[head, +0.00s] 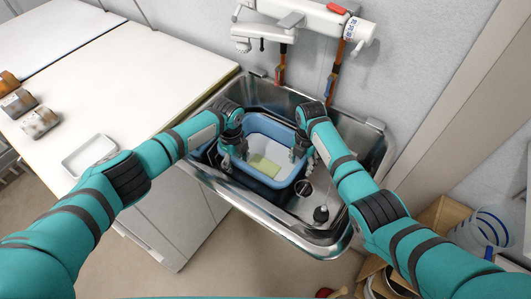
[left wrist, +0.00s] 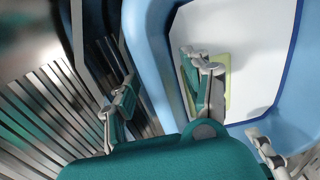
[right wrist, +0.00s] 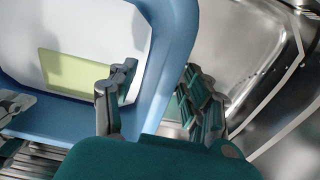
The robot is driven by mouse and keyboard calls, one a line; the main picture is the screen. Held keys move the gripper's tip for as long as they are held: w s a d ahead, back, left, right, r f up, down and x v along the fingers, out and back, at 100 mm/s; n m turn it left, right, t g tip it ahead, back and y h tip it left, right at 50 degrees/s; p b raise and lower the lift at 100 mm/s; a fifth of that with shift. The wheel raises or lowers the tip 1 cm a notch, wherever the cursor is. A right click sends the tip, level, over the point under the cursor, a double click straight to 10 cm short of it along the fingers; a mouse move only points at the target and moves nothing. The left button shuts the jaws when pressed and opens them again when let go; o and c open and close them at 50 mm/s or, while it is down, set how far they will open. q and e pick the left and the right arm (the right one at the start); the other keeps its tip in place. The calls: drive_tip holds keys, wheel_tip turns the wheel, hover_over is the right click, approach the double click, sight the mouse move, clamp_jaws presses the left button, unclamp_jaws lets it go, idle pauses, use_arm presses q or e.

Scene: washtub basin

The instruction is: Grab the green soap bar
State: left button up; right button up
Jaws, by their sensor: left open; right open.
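A flat pale-green rectangle, which I take for the green soap bar (head: 265,165), lies in the white-bottomed blue tub (head: 268,123). It shows clearly in the right wrist view (right wrist: 68,76), and partly behind a finger in the left wrist view (left wrist: 226,75). My left gripper (head: 233,157) is open and empty at the tub's left side, its fingers on either side of the blue wall (left wrist: 148,50). My right gripper (head: 302,156) is open and empty at the right side, its fingers on either side of that wall (right wrist: 172,50). Neither gripper is around the bar. Contact with the walls is unclear.
The tub sits in a steel sink (head: 290,222) with a drain and a dark stopper-like item (head: 321,214) at its right. A white counter (head: 130,85) with a small white tray (head: 89,155) adjoins on the left. A tap unit (head: 300,15) hangs on the wall behind.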

use_arm(q)
clamp_jaws()
use_arm(e)
clamp_jaws()
use_arm(q)
drive_tip(key=shift+a, duration=0.1)
use_arm(e)
drive_tip(key=shift+d, duration=0.1)
drive_tip(key=shift+w+r, duration=0.1)
